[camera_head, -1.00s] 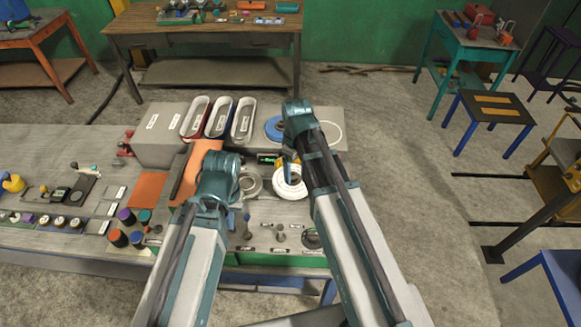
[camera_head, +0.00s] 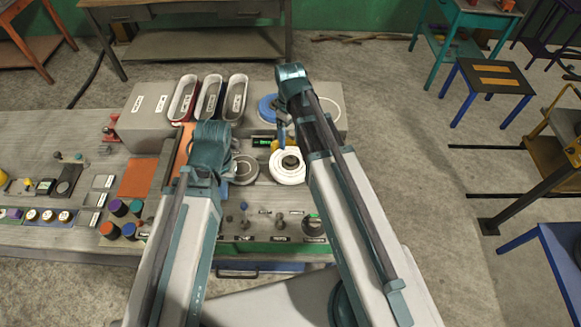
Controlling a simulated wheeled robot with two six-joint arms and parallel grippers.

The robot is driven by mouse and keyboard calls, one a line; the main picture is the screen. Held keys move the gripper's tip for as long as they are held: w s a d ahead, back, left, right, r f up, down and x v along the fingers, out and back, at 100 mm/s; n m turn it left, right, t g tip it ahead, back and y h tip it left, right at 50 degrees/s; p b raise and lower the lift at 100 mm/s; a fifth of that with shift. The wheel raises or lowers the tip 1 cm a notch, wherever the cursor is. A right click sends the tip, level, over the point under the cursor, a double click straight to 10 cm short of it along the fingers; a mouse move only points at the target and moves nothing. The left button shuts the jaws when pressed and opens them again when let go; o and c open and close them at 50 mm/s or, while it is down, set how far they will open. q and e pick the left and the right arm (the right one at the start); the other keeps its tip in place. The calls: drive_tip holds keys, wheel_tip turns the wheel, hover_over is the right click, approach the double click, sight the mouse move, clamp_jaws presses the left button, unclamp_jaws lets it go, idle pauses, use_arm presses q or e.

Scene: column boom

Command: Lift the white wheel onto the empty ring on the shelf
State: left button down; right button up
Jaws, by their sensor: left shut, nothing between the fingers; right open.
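The white wheel (camera_head: 288,167) lies on the workbench, in front of the grey shelf block. The empty ring is a thin white circle (camera_head: 337,108) on the shelf top (camera_head: 341,128), partly hidden by my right arm. A blue wheel (camera_head: 266,107) sits to its left on the shelf. My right gripper (camera_head: 282,137) is open and empty, just beyond the white wheel's far edge in the picture; its fingers are partly hidden. My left gripper (camera_head: 226,150) is shut and empty near a grey wheel (camera_head: 244,169); its fingertips are mostly hidden behind its wrist.
Three long bins (camera_head: 209,97) stand behind the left arm. A small green-lit display (camera_head: 262,141) stands behind the wheels. Several knobs and labels line the bench front (camera_head: 280,222). Small pots and an orange mat (camera_head: 138,177) lie to the left.

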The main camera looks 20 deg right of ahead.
drive_tip(key=b, duration=0.5)
hover_over(291, 159)
wheel_tip(291, 159, down, 6)
drive_tip(key=shift+w+a+f, duration=0.1)
drive_tip(key=shift+w, duration=0.05)
wheel_tip(291, 159, down, 5)
drive_tip(key=b, duration=0.5)
drive_tip(key=shift+f, duration=0.1)
clamp_jaws()
